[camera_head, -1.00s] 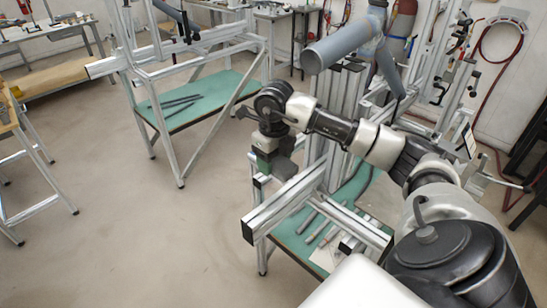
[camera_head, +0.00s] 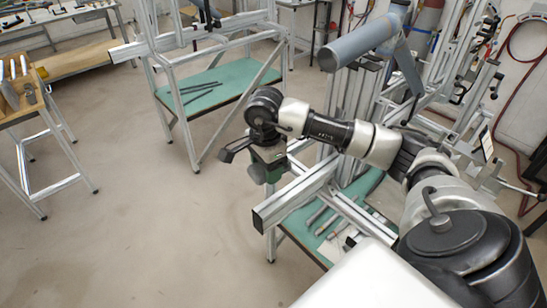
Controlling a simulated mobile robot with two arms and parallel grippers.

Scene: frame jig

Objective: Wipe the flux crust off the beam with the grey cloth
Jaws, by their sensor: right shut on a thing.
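The silver beam (camera_head: 295,196) runs across the front of the near frame, its cut end toward the lower left. My right gripper (camera_head: 266,172) points down beside the beam's far left side, above or close to it; I cannot tell if it touches. It is shut on a small dark grey-green thing, apparently the grey cloth, mostly hidden by the gripper and hard to make out. No flux crust can be told apart on the beam at this size. My left gripper is not in view.
The near frame's green shelf (camera_head: 289,218) holds several grey rods and a white sheet. A second frame with a green shelf (camera_head: 230,88) stands behind. A wooden-topped table (camera_head: 20,110) is at the left. A large grey tube (camera_head: 360,43) hangs over the near frame. Open floor lies left of the beam.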

